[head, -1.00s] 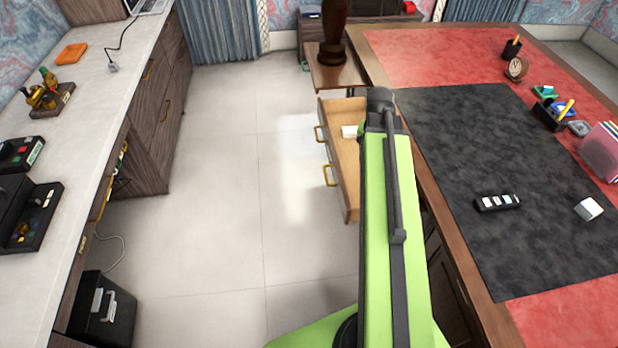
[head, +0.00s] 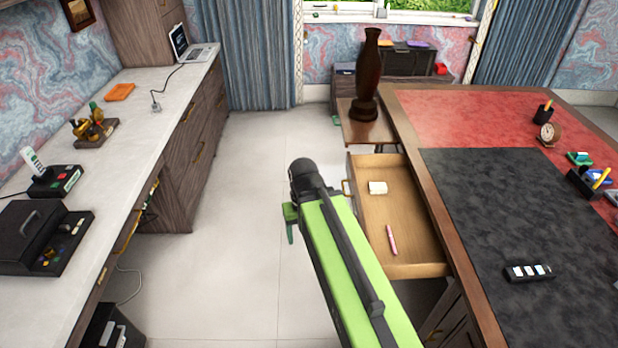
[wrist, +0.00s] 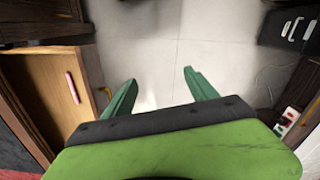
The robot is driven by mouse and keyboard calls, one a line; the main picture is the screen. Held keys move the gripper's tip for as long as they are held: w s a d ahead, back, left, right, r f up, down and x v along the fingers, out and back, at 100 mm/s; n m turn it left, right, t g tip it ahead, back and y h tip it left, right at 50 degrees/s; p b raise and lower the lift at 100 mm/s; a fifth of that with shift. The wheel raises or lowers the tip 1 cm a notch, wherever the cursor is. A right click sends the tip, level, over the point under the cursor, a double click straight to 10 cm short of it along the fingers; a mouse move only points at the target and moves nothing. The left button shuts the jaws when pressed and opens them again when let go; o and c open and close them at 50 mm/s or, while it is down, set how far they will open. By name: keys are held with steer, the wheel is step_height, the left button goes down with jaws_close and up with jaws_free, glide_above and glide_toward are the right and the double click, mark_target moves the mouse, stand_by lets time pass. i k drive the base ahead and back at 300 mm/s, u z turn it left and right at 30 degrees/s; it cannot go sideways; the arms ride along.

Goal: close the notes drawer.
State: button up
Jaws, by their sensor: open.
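The notes drawer (head: 415,235) is a light wooden drawer standing open from the left side of the desk. A small white block (head: 378,188) and a pink pen (head: 392,240) lie inside it. My arm hides much of its front. In the wrist view the drawer (wrist: 45,85) is at the left, with a brass handle (wrist: 105,93) on its front and the pen in it. My gripper (wrist: 160,76) is open and empty above the floor, outside the drawer front and apart from it. In the head view only part of my gripper (head: 290,221) shows.
The desk (head: 437,212) with its black mat stands right of the drawer. A side table (head: 366,128) with a dark vase (head: 368,80) stands behind it. A long counter (head: 125,110) runs along the left. The pale floor (head: 245,215) between is clear.

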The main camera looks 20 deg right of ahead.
mark_target(421, 253)
steer(key=k, duration=0.65)
steer(key=u, duration=0.3)
steer(key=i, duration=0.9)
steer(key=u, duration=0.55)
steer(key=i, duration=0.45)
steer(key=u, duration=0.35)
